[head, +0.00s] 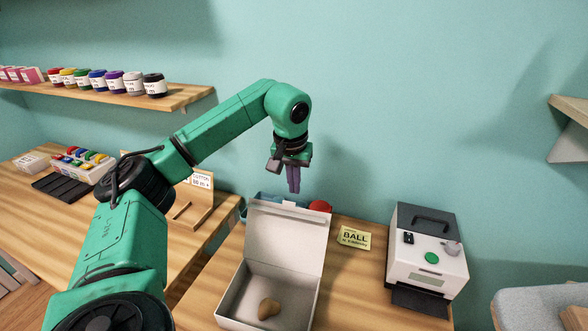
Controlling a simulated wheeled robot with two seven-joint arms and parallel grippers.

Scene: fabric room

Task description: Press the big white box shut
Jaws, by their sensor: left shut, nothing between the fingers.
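The big white box (233,297) stands on the wooden table near the bottom middle of the head view. Its lid (284,235) is raised and leans back, so the box is open. A light brown lump (268,308) lies inside on the bottom. My left gripper (294,189) is shut and empty, pointing down above the lid's top edge; it looks apart from the lid, but the depth gap is hard to judge. My right gripper is not in view.
Behind the lid are a blue container (262,199) and a red round thing (320,207). A white machine (429,262) stands farther right. A shelf with paint jars (128,92) hangs at upper left.

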